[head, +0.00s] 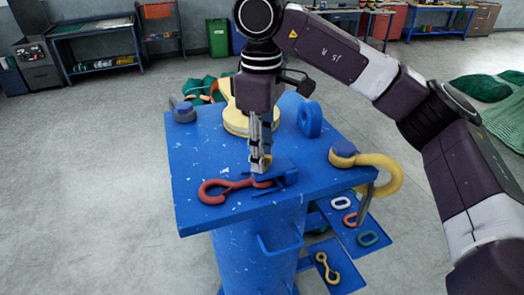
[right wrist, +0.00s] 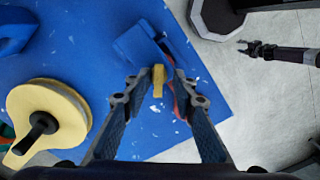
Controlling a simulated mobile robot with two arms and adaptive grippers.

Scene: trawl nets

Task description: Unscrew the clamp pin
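A blue clamp (head: 283,175) is on the blue work table (head: 205,140), beside a red hook (head: 225,188). Its small yellow pin (right wrist: 158,80) stands up between the fingers of my right gripper (right wrist: 157,84). In the right wrist view a gap shows on both sides of the pin, so the fingers are open around it, not closed on it. In the head view the right gripper (head: 261,160) points down over the clamp and partly hides the pin. My left gripper (right wrist: 243,47) seems to show small at the upper right of the right wrist view, away from the table.
A yellow disc-shaped block (right wrist: 52,110) stands behind the gripper. Lower blue shelves (head: 385,258) hold several links. The table's front left is clear.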

